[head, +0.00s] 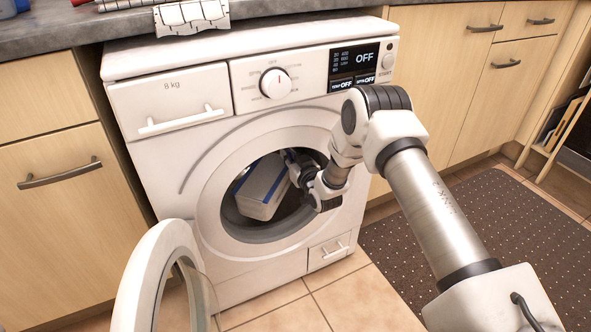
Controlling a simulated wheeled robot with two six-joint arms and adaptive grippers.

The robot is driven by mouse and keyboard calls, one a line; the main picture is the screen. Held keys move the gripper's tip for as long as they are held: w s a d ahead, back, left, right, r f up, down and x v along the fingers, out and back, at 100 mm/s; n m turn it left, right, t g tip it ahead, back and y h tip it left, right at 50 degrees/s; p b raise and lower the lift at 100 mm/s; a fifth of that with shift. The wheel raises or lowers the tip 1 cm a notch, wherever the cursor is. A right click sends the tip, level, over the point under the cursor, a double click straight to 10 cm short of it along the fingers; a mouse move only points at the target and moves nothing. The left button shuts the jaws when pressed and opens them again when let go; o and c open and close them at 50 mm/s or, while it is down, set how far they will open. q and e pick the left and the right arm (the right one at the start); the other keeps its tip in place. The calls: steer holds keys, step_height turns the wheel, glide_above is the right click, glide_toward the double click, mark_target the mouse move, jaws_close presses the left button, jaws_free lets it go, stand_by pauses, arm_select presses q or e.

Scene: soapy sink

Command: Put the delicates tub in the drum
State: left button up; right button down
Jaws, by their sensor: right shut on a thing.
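The delicates tub, a white box-shaped tub with a blue stripe (262,189), is in the open mouth of the drum (241,221), tilted. My right gripper (296,166) is shut on its right edge, and its fingertips are partly hidden by the tub and the dark drum. The washing machine (165,160) has its round door (150,270) swung open to the lower left. How far the tub reaches into the drum, and whether it touches the drum floor, I cannot tell. My left gripper is not in view.
A worktop (50,28) with a checked cloth (192,15) hanging over its edge runs above the machine. Wooden cabinets stand on both sides. A dark dotted mat (500,240) lies on the tiled floor at the right. The display reads OFF.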

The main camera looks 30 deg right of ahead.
steer(key=w+f+b, duration=0.5)
steer(key=w+b, duration=0.3)
steer(key=shift+w+d+f+b, duration=0.15)
steer(key=shift+w+d+b, duration=0.1)
steer(key=shift+b, duration=0.15)
steer(key=shift+f, duration=0.1)
step_height(320, 180, down, 6)
steer(key=b, duration=0.4)
stand_by(1.4)
steer(key=c, duration=1.1)
jaws_free()
